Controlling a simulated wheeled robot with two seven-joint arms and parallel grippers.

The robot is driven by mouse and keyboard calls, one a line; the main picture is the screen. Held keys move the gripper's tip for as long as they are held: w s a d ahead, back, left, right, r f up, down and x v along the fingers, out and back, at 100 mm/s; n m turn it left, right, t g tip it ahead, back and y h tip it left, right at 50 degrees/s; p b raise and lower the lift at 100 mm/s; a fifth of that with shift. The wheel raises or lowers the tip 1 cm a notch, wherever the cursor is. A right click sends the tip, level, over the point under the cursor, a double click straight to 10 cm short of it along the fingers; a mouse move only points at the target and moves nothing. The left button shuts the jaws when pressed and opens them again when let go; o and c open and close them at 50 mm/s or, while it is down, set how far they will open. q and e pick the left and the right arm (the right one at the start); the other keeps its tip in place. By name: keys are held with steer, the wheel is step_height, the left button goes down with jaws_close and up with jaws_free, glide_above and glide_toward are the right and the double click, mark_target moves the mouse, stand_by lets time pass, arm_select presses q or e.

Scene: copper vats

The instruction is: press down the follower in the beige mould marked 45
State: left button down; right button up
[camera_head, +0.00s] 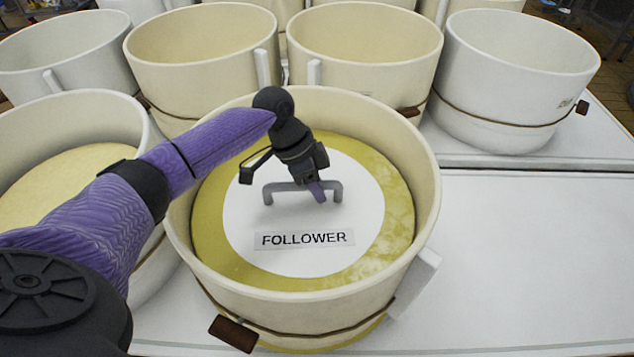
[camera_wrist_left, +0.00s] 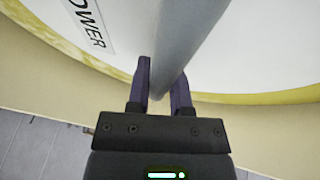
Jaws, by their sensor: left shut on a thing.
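The beige mould (camera_head: 290,302) stands in the front middle of the head view; I cannot read a 45 on it. Inside, below its rim, the follower (camera_head: 300,262) is a white round disc labelled FOLLOWER. It lies within a yellow, mottled ring. A grey handle (camera_head: 286,187) stands up from its middle. My left gripper (camera_head: 319,191) reaches down over the left of the mould and is shut on the handle. In the left wrist view the gripper (camera_wrist_left: 165,85) has one finger on each side of the grey bar (camera_wrist_left: 178,50). My right gripper is out of view.
Another mould (camera_head: 150,125) with a pale yellow filling stands close on the left. Several empty cream and white vats, such as this one (camera_head: 365,60), stand close behind. A white vat (camera_head: 510,80) is at the back right. The white table (camera_head: 530,260) is bare on the right.

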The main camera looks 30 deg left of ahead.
arm_select(q)
steer(key=shift+s, duration=0.1)
steer(key=shift+c, duration=2.2)
jaws_free()
steer(key=shift+r, duration=0.1)
